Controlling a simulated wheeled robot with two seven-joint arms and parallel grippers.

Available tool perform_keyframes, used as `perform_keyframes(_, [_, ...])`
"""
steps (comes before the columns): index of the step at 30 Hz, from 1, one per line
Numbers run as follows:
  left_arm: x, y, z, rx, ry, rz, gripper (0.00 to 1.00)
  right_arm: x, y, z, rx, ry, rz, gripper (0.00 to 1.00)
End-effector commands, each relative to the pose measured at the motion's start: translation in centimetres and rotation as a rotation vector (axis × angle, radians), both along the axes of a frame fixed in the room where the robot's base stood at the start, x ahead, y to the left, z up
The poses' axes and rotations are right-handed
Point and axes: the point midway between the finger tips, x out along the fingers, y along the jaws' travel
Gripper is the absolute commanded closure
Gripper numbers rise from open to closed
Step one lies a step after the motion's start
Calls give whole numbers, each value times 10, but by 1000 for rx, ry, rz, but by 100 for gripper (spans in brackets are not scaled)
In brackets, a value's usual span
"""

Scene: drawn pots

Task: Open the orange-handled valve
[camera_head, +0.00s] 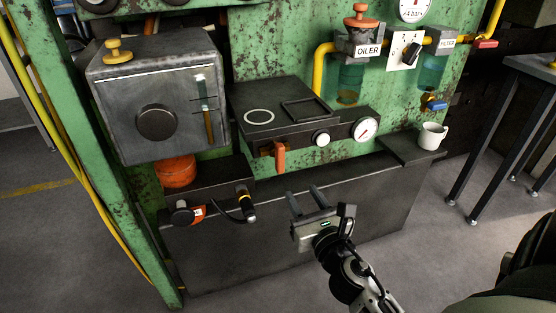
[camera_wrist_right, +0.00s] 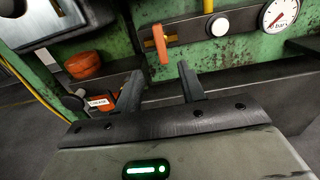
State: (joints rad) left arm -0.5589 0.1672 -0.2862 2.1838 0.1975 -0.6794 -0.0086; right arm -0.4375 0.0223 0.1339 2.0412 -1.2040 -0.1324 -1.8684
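The orange valve handle (camera_head: 280,157) hangs down from the front of a dark panel (camera_head: 341,135) on the green machine. It also shows in the right wrist view (camera_wrist_right: 160,44), just beyond my fingertips and between them in the picture. My right gripper (camera_head: 305,193) is below and a little right of the handle in the head view. Its two fingers are apart with nothing between them, as the right wrist view (camera_wrist_right: 160,72) also shows. The gripper does not touch the handle. My left gripper is not in view.
A white knob (camera_head: 321,138) and a round gauge (camera_head: 365,129) sit right of the handle. A grey box (camera_head: 156,95) juts out at the left, above an orange round container (camera_head: 176,172). A white mug (camera_head: 432,136) stands on the right ledge. A dark base (camera_head: 375,195) spans below.

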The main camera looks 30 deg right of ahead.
Motion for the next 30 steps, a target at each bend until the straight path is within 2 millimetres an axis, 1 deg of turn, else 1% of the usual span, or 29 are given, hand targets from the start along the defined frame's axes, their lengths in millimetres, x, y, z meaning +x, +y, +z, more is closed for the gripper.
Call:
perform_keyframes(1, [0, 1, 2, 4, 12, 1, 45, 10, -3, 5, -4, -3, 1, 60])
perform_keyframes(9, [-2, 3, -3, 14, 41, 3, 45, 68, -16, 3, 1, -3, 1, 60])
perform_keyframes(15, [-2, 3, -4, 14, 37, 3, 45, 106, -26, 2, 2, -3, -1, 60])
perform_keyframes(18, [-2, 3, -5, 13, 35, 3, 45, 120, -29, 1, 4, -2, 0, 60])
perform_keyframes(22, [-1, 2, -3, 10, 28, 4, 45, 131, -31, 1, 4, -2, 0, 60])
perform_keyframes(30, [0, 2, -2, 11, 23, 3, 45, 135, -32, 1, 5, 0, 1, 60])
